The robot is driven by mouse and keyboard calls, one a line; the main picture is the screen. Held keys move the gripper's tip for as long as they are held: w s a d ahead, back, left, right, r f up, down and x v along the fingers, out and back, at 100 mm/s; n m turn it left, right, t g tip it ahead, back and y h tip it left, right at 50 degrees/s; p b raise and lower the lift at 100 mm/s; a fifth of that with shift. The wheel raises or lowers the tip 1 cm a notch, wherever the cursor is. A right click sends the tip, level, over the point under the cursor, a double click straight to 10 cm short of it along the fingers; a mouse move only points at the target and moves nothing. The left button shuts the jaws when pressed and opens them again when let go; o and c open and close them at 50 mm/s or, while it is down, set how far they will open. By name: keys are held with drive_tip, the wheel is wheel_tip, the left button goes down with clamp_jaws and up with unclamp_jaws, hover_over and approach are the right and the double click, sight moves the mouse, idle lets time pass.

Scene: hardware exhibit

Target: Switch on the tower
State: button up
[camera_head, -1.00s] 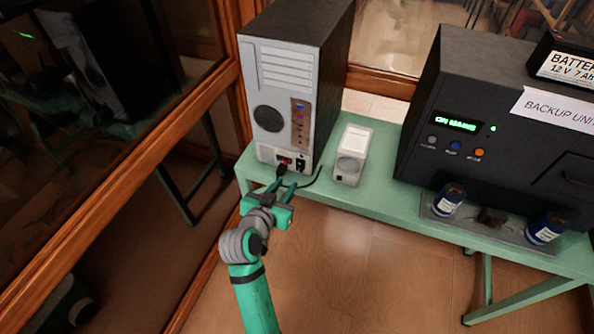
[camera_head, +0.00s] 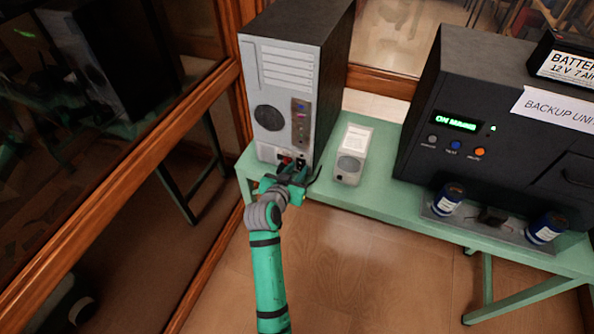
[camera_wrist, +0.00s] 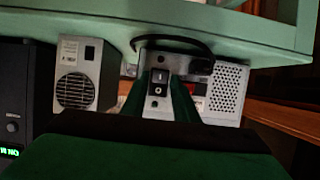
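The tower (camera_head: 279,75) stands upright at the left end of the green table, its light grey connector panel facing me. A black rocker switch marked I and O (camera_wrist: 158,83) sits low on that panel. In the wrist view the panel appears upside down. I cannot tell which side of the rocker is pressed. My gripper (camera_head: 294,174) is at the bottom of the panel and hides part of it. In the wrist view my gripper (camera_wrist: 158,103) is open, one finger on each side of the switch, with nothing between them. Whether it touches the panel is unclear.
A small grey box (camera_head: 350,165) stands right of the tower; it also shows in the wrist view (camera_wrist: 78,85). A black backup unit (camera_head: 420,140) with a lit display stands farther right. A black cable (camera_wrist: 195,42) runs close to the switch. Wood-framed glass is at the left.

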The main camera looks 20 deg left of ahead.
drive_tip(key=shift+w, duration=0.1)
clamp_jaws()
drive_tip(key=shift+d+f+t, duration=0.25)
drive_tip(key=shift+f+t, duration=0.1)
drive_tip(key=shift+t, duration=0.35)
drive_tip(key=shift+a+f+t+h, duration=0.1)
drive_tip(key=shift+f+t+h, duration=0.15)
drive_tip(key=shift+t, duration=0.85)
drive_tip(key=shift+c, duration=0.2)
unclamp_jaws()
drive_tip(key=shift+o, duration=0.2)
drive_tip(key=shift+a, duration=0.1)
